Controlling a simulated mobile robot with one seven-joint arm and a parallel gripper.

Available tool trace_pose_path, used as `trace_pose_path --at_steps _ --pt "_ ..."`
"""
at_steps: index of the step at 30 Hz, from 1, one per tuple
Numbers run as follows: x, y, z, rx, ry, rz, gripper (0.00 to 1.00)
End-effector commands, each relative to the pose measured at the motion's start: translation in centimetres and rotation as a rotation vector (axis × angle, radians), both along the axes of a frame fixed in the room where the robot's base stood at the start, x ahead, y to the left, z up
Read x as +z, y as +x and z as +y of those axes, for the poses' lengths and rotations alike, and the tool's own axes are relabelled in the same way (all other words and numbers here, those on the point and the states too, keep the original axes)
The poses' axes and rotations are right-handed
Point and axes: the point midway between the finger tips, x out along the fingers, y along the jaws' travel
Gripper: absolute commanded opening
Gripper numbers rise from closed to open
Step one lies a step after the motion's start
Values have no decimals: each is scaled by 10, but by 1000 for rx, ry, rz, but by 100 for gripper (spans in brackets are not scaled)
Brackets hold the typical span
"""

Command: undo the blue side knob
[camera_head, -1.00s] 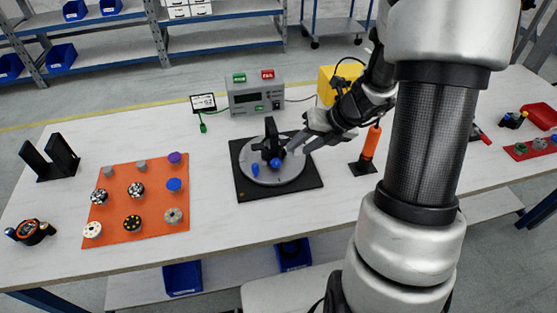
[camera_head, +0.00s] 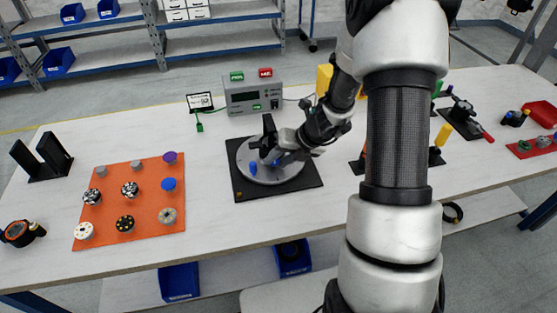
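A round grey plate (camera_head: 240,160) lies on a square black base (camera_head: 308,180) in the middle of the bench. A black upright fixture (camera_head: 269,130) stands on the plate. One small blue knob (camera_head: 253,168) stands at the plate's front left. Another blue knob (camera_head: 275,163) shows right beside my gripper, partly hidden by it. My gripper (camera_head: 274,154) reaches in from the right, low over the plate, against or just in front of the fixture. Its fingertips are dark and small here, so I cannot tell whether they are open or touch the knob.
A grey control box (camera_head: 254,97) with green and red labels stands behind the base. An orange mat (camera_head: 108,213) with several knobs lies left. Black uprights (camera_head: 42,156) stand far left. Tools lie at right, partly behind my arm. White bench between mat and base is clear.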

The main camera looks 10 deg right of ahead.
Motion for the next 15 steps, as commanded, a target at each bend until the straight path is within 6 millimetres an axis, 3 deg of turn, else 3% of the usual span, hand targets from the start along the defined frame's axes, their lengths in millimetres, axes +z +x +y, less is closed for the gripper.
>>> trace_pose_path --at_steps 1,6,15 --pt "0 0 0 0 0 0 30" --pt "0 0 0 0 0 0 2" --pt "2 0 2 3 -35 0 1"
